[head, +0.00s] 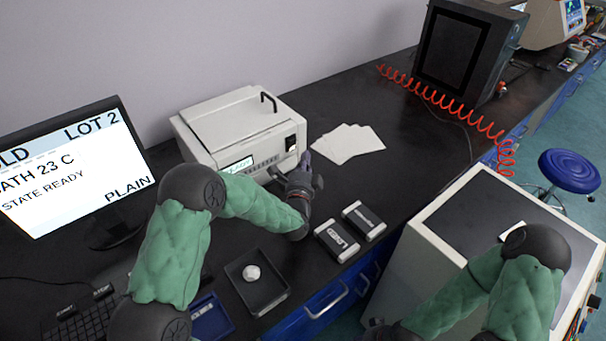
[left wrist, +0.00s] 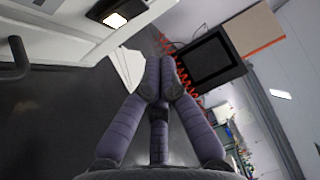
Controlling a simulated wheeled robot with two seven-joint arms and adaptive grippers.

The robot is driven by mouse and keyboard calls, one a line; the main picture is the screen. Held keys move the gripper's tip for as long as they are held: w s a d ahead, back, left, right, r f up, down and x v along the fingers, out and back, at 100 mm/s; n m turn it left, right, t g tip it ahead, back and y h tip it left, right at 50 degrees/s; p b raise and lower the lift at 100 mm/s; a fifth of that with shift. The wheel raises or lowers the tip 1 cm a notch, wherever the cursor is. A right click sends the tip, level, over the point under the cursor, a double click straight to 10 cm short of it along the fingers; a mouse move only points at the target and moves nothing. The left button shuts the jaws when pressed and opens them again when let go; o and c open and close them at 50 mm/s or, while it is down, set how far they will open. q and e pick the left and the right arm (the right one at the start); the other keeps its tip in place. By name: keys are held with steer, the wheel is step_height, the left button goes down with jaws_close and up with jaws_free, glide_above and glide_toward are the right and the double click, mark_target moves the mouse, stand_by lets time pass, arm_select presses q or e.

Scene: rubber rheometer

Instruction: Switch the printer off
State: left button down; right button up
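The printer (head: 240,130) is a white box with a black handle on top, at the back of the dark bench. Its front has a small green display (head: 238,165) and a black power switch (head: 291,143) near the right end. In the left wrist view the switch (left wrist: 115,19) shows at the top, with a lit pale rocker in a dark frame. My left gripper (head: 305,160) is at the printer's front right, just below the switch; contact cannot be told. Its fingertips (left wrist: 160,60) are together with nothing between them. My right arm shows at lower right; its gripper is out of view.
White sheets (head: 347,143) lie right of the printer. Two small grey boxes (head: 338,240) and a black tray (head: 256,290) with a white lump lie in front. A monitor (head: 70,170) stands at left. A red coiled hose (head: 450,105) crosses the bench at right.

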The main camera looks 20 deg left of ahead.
mark_target(292, 145)
arm_select(q)
steer(key=w+a, duration=0.1)
steer(key=w+a+b, duration=0.1)
steer(key=w+a, duration=0.1)
steer(key=shift+w+a+r, duration=0.1)
steer(key=shift+a+r, duration=0.05)
steer(key=shift+r, duration=0.2)
steer(key=shift+w+a+r+n+g+p, duration=0.3)
steer(key=shift+r+n+g+p, duration=0.1)
steer(key=shift+p, duration=0.3)
steer(key=shift+f, duration=0.25)
